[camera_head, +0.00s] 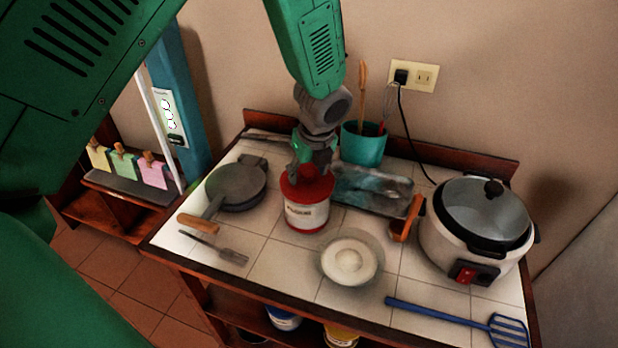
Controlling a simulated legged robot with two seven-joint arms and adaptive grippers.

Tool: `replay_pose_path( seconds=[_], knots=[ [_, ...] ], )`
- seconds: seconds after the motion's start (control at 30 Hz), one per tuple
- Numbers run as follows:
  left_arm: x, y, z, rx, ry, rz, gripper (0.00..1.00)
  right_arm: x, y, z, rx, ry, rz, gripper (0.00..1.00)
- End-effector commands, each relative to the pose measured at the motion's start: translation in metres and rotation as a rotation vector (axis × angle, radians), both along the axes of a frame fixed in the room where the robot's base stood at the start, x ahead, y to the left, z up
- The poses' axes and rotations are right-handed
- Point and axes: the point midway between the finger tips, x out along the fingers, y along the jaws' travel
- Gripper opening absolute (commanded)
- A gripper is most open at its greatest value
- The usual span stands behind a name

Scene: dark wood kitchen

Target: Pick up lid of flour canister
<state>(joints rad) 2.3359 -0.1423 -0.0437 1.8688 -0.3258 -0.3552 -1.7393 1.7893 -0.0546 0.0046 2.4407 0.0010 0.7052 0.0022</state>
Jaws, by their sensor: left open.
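The flour canister (306,214) stands upright on the tiled counter, white with a label and red bands. Its red lid (309,189) sits on top. My left gripper (312,172) points down from above, right at the lid, with its fingers around or just over the lid's knob. The fingers hide part of the knob, so I cannot tell whether they touch it. The gripper is open. My right gripper is not in view.
A pan (236,186) lies left of the canister, a bowl of flour (349,258) in front. A dark tray (370,190) and teal utensil pot (363,146) stand behind right. A rice cooker (474,228) is at right; a blue spatula (440,314) lies along the front edge.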

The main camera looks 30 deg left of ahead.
Motion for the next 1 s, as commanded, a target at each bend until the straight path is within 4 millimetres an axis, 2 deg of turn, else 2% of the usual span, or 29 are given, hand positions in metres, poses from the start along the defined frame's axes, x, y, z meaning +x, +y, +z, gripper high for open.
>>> replay_pose_path(
  seconds=[0.03, 0.1, 0.17, 0.53, 0.67, 1.0],
  knots=[
    [0.000, 0.000, 0.000, 0.000, 0.000, 0.000, 0.51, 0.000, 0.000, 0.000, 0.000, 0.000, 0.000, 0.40],
    [0.000, 0.000, 0.000, 0.000, 0.000, 0.000, 0.26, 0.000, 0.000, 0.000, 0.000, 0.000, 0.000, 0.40],
    [0.000, 0.000, 0.000, 0.000, 0.000, 0.000, 0.07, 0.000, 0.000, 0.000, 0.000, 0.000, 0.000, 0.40],
    [0.000, 0.000, 0.000, -0.001, 0.001, -0.001, 0.02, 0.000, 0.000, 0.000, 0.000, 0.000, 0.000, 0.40],
    [0.001, 0.000, 0.007, -0.002, -0.001, -0.001, 0.02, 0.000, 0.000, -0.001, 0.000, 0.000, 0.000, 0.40],
    [0.001, 0.000, 0.073, -0.002, -0.004, 0.001, 0.02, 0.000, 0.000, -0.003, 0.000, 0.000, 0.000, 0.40]
  ],
)
